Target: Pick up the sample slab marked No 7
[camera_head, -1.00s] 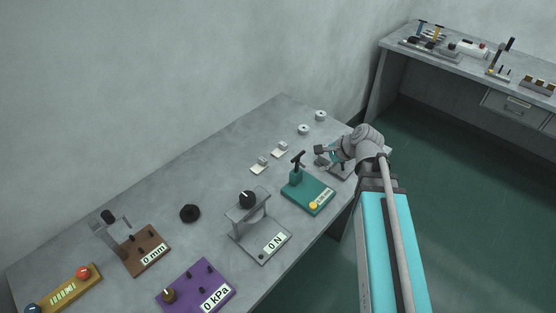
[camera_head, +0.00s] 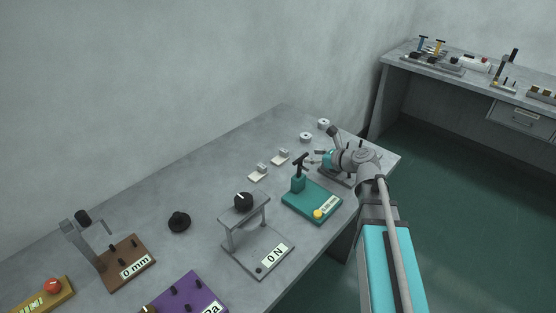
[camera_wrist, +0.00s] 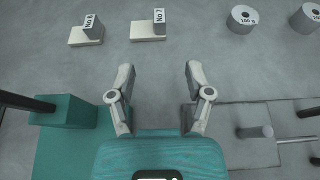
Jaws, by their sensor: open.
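The slab marked No 7 (camera_wrist: 148,29) is a pale flat plate with an upright block bearing its label, near the top centre of the wrist view. In the head view it is the right one of two pale slabs (camera_head: 280,157), close to my gripper. The slab marked No 6 (camera_wrist: 87,34) lies to its left, and also shows in the head view (camera_head: 258,173). My gripper (camera_wrist: 158,72) is open and empty, its two fingers apart. In the wrist view No 7 lies beyond the fingertips, slightly left of the middle, not between them. In the head view my gripper (camera_head: 318,157) is above the bench's far right part.
Two round weights (camera_wrist: 243,18) (camera_wrist: 306,17) stand right of the slabs. A teal device (camera_wrist: 62,118) with an upright handle is at left, near my gripper. A grey fixture with posts (camera_wrist: 258,135) is at right. Bench around the slabs is bare.

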